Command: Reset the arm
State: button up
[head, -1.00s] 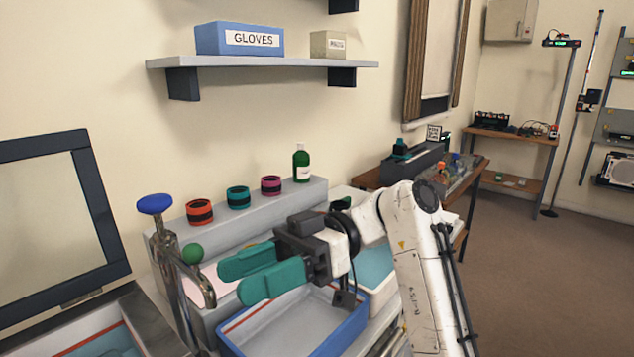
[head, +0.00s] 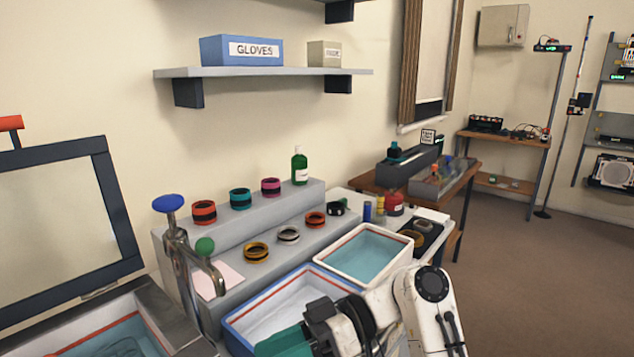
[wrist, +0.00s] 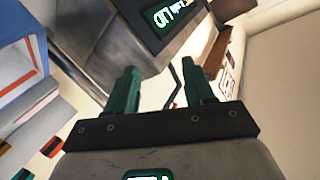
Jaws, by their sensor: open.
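My gripper (wrist: 161,90) is open and empty, with two green fingers apart in the wrist view. In the head view, my gripper (head: 282,343) is low at the bottom of the picture, over the near edge of the blue-rimmed tray (head: 236,337). Its fingertips are partly cut off by the picture's lower edge there. My white arm comes in from the lower right. In the wrist view, a dark unit with a lit display (wrist: 168,14) lies beyond the fingers.
A tap with a blue knob (head: 168,203) stands at the left. A cream-rimmed tray with teal liquid (head: 318,258) lies behind the blue-rimmed one. Several coloured rings and a green bottle (head: 300,167) stand on the grey steps (head: 233,223). A shelf (head: 265,73) hangs above.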

jog(key=s+d+f+m+t+h+p, duration=0.25)
jog(key=s+d+f+m, duration=0.35)
jog(key=f, duration=0.5)
jog(key=s+d+f+m+t+h+p, duration=0.1)
jog(key=s+d+f+m+t+h, duration=0.3)
jog(key=d+f, duration=0.55)
jog(key=s+d+f+m+h+p, duration=0.2)
jog(key=s+d+m+h, duration=0.5)
jog(key=s+d, duration=1)
jog(key=shift+s+d+f+h, duration=0.2)
jog(key=shift+s+f+h, duration=0.3)
jog(key=shift+h, duration=0.25)
jog(key=shift+w, duration=0.1)
